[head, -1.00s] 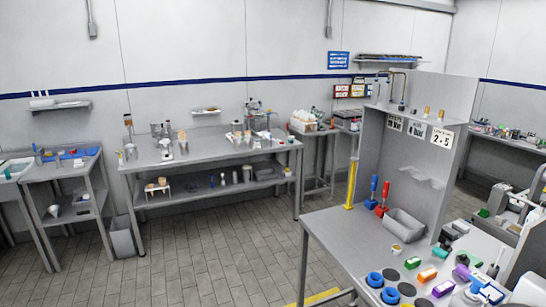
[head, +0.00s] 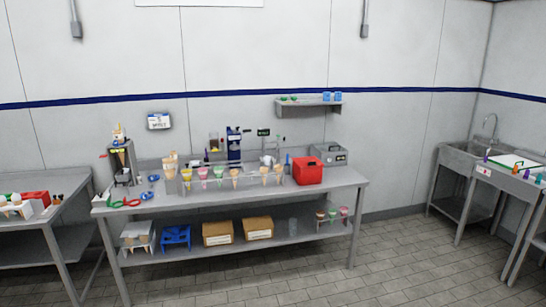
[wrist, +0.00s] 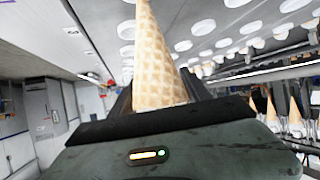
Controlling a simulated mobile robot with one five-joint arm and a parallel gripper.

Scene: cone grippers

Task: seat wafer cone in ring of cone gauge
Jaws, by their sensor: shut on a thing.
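A wafer cone (wrist: 158,60) with a waffle pattern stands in my gripper (wrist: 160,92) in the wrist view. The dark jaws are shut on its sides, and its narrow part runs out of the top of the picture. My gripper does not show in the head view. There, a steel bench (head: 330,181) carries a row of cones in holders (head: 235,177) and a dark stand (head: 122,165) with a pale cone shape at its left. I cannot tell which item, if any, is the cone gauge, and its ring is not made out.
A red box (head: 307,171) and a grey appliance (head: 330,154) stand at the bench's right. Cardboard boxes (head: 217,233) and a blue rack (head: 176,237) are on its lower shelf. A sink (head: 470,153) is far right. The tiled floor (head: 400,250) in front is clear.

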